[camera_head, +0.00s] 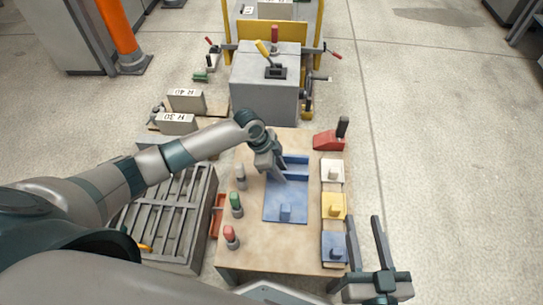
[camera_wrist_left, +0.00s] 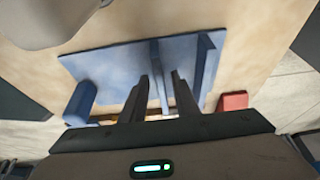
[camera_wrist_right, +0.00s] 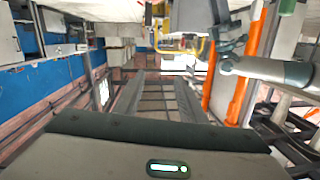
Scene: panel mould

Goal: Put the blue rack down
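The blue rack (camera_head: 274,206), a flat plate with upright walls and a small block at its near end, lies level over the middle of the wooden table. It also shows in the left wrist view (camera_wrist_left: 115,68). My left gripper (camera_head: 281,178) is at its far half, with its fingers close together on either side of an upright blue wall. Whether the plate touches the table everywhere is hard to tell. My right gripper (camera_head: 365,222) is open and empty, off the table's near right corner.
White (camera_head: 332,170), yellow (camera_head: 333,205) and blue (camera_head: 334,246) blocks line the table's right side. Green (camera_head: 236,204) and red (camera_head: 231,237) handled pieces stand on the left. A red tool (camera_head: 329,140) is at the far right. A grey slatted crate (camera_head: 165,218) stands left.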

